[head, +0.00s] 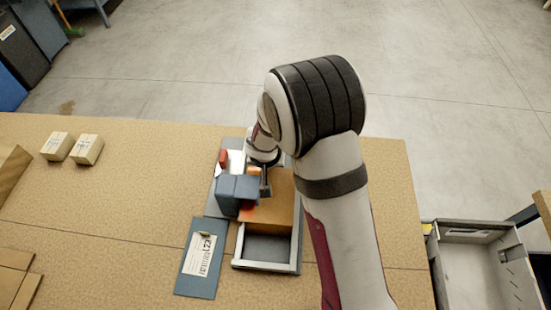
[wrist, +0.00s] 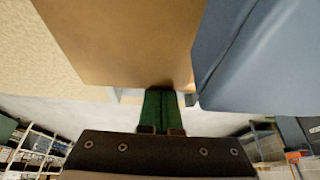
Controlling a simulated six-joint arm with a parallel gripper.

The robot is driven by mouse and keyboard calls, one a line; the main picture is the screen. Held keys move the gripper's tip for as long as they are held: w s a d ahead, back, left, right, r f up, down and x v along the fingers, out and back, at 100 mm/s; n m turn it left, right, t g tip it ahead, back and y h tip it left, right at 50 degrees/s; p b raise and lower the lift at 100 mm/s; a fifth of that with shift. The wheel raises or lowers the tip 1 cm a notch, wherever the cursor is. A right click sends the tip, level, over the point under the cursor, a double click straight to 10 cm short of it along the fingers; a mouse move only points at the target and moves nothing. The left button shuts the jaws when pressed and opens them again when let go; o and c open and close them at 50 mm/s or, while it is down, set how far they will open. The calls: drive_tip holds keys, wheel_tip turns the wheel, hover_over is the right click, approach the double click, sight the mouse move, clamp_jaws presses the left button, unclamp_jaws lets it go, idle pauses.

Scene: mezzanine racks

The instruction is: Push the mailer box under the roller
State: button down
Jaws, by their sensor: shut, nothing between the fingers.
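The mailer box (head: 280,208) is a flat-topped brown box at the upper part of a grey-rimmed frame (head: 298,255) on the table. A blue-grey block-like unit (head: 236,187) stands close to its left side; I cannot make out the roller itself. My gripper (head: 265,193) is shut and empty, pointing down at the box's upper left, beside the blue-grey unit. In the wrist view, the shut green fingers (wrist: 161,95) end at the edge of the brown box (wrist: 125,40), with the blue-grey unit (wrist: 265,55) to the right. Whether they touch the box is unclear.
A blue-grey board with a white label (head: 199,255) lies left of the frame. Two small cartons (head: 73,147) stand at the far left. A grey bin (head: 480,260) is beyond the table's right edge. The table between cartons and frame is clear.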

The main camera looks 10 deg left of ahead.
drive_tip(key=shift+s, duration=0.6)
idle(0.3)
drive_tip(key=shift+s, duration=0.6)
drive_tip(key=shift+s, duration=0.1)
drive_tip(key=shift+s, duration=0.45)
drive_tip(key=shift+s, duration=0.1)
idle(0.3)
drive_tip(key=shift+f, duration=0.1)
